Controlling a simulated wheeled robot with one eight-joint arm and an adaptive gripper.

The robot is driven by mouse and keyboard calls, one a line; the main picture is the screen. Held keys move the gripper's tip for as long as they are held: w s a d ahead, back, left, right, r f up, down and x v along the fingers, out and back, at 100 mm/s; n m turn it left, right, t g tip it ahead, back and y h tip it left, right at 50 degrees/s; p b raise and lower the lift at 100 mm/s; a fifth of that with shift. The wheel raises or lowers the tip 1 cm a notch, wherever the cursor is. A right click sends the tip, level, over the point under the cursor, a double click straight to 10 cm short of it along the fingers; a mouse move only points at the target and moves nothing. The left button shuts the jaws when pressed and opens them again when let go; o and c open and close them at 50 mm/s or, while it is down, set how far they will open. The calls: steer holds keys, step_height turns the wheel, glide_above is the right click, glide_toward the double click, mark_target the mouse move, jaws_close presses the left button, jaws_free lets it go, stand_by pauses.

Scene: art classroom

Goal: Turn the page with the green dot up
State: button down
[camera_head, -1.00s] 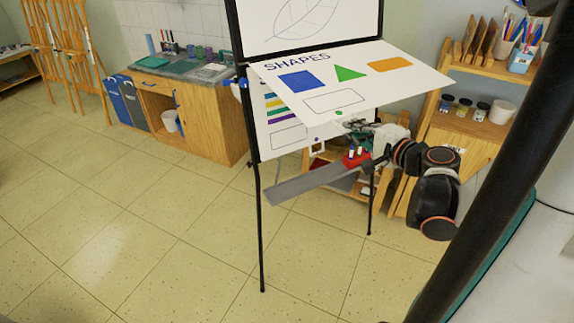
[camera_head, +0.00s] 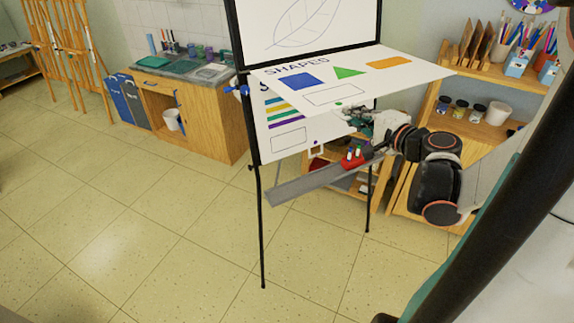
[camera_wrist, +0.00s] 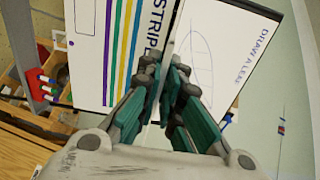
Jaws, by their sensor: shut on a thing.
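The SHAPES page (camera_head: 355,84) is lifted out from the easel and lies almost level, with a blue square, a green triangle and an orange rectangle on it. Its green dot (camera_head: 339,103) is at the near edge, beside my gripper (camera_head: 350,115). My gripper is shut on that near edge; in the wrist view the gripper (camera_wrist: 172,75) pinches the page, which shows edge-on. Behind hangs the STRIPES page (camera_head: 283,125), with coloured bars and a purple dot (camera_head: 313,142); its bars also show in the wrist view (camera_wrist: 120,50). A leaf drawing (camera_head: 300,25) is on the upper page.
The black easel (camera_head: 259,220) stands on thin legs over clear tiled floor. A wooden shelf (camera_head: 480,122) with jars and pencil cups is at the right, behind my arm. A sink cabinet (camera_head: 205,110) stands at the left.

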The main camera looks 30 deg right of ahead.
steer(key=shift+w+r+p, duration=0.15)
steer(key=shift+r+p, duration=0.55)
steer(key=shift+r, duration=0.45)
step_height(320, 180, up, 9)
steer(key=w+p, duration=0.2)
steer(key=p, duration=0.5)
steer(key=shift+w+a, duration=0.15)
steer(key=shift+w, duration=0.1)
steer(key=shift+r, duration=0.1)
steer(key=w+r+p, duration=0.3)
steer(key=r+p, duration=0.2)
steer(key=r, duration=0.3)
steer(key=shift+w+r+p, duration=0.2)
steer(key=shift+w+p, duration=0.15)
steer(key=shift+w, duration=0.05)
